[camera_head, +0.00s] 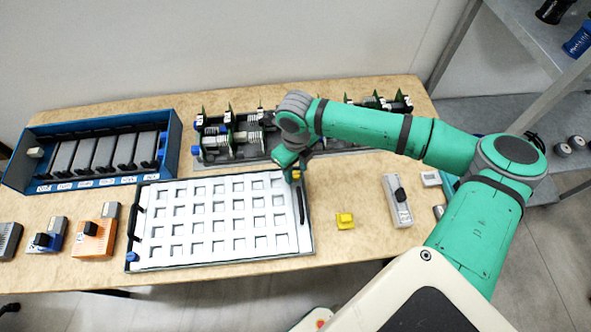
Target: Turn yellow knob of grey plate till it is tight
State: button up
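A long grey plate (216,157) carrying green boards and metal cylinders lies across the back middle of the table. My gripper (292,165) points down at the plate's front edge, by the back right corner of the white tray. A small yellow part (296,175), which may be the yellow knob, shows right at the gripper's tip. The wrist covers the middle of the plate. I cannot tell whether the fingers touch or enclose the yellow part, nor whether they are open.
The white grid tray (190,254) with black handles lies in front of the plate. A yellow block (345,220) and a grey module (397,200) are to its right. A blue rack (172,135) stands at the left. An orange module (93,238) lies front left.

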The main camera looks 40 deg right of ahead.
jog(key=shift+f, duration=0.3)
grip_shut()
